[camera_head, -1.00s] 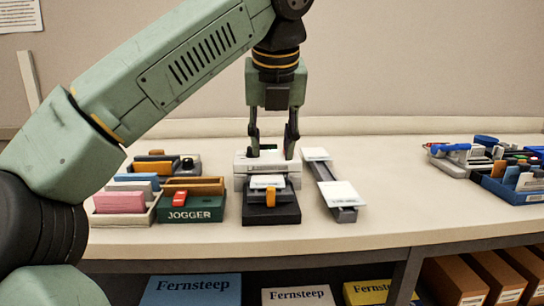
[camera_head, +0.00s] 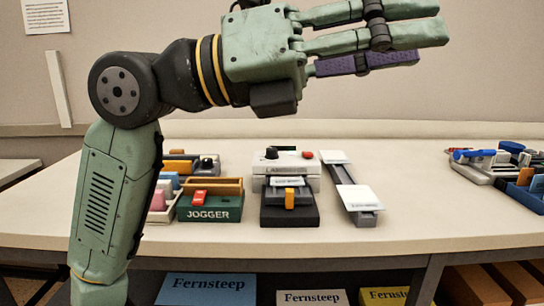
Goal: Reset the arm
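My gripper (camera_head: 435,35) is raised high above the bench, at the top of the view, with its green fingers pointing right. The fingers are stretched out straight and look open, with a purple ridged pad along the lowest one. I see no object held between them. My arm rises at the left and bends at a dark joint to hold the gripper level. The gripper is well clear of everything on the bench.
Below stand a pale label machine (camera_head: 286,164), a black block with an orange tab (camera_head: 290,209), a sloping grey rail with white cards (camera_head: 352,190) and a green JOGGER box (camera_head: 210,208). Desk trays (camera_head: 500,170) sit at right. Bare benchtop (camera_head: 410,200) lies between.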

